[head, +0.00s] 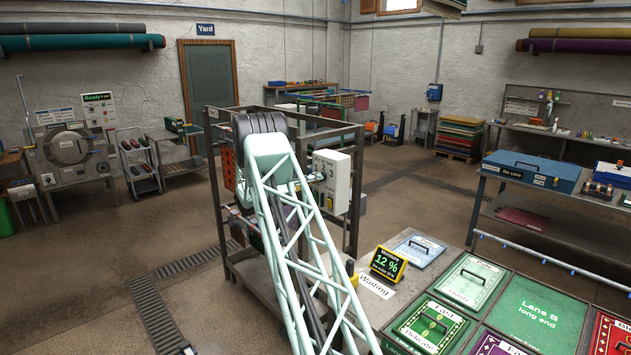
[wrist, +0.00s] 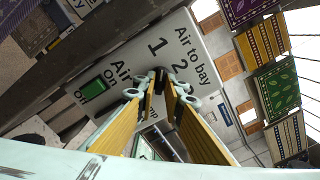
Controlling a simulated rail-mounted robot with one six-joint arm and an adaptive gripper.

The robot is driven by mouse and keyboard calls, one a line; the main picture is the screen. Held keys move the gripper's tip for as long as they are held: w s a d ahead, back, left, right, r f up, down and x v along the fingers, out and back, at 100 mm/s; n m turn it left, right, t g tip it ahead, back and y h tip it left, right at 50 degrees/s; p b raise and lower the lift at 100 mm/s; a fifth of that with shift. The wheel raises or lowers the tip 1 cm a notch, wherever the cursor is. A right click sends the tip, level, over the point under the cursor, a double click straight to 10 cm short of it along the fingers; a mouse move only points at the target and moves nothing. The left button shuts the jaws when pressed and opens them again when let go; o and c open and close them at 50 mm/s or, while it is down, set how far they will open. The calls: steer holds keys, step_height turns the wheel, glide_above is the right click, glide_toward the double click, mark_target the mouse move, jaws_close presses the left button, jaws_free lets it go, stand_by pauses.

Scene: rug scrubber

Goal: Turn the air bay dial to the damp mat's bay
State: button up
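The air bay panel (head: 331,180) is a pale box on the metal rack in the head view, partly hidden by my arm. In the wrist view the panel (wrist: 125,60) fills the upper middle, with "Air to bay" and the numbers 1 and 2 readable. My gripper (wrist: 160,78) is over the panel, its two yellow-sided fingers pointing at it just below these numbers. A narrow gap shows between the fingertips. I cannot tell which mat is damp.
A green air switch (wrist: 94,89) sits beside the fingers on the panel. Several patterned mats (wrist: 275,88) hang at the right in the wrist view. A moisture display (head: 388,263) reads 12 % on the table, near a "Waiting" label (head: 376,286). Open floor lies left of the rack.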

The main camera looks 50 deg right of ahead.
steer(key=shift+o, duration=1.4)
steer(key=shift+a, duration=0.1)
steer(key=v, duration=1.2)
steer(key=shift+r, duration=0.1)
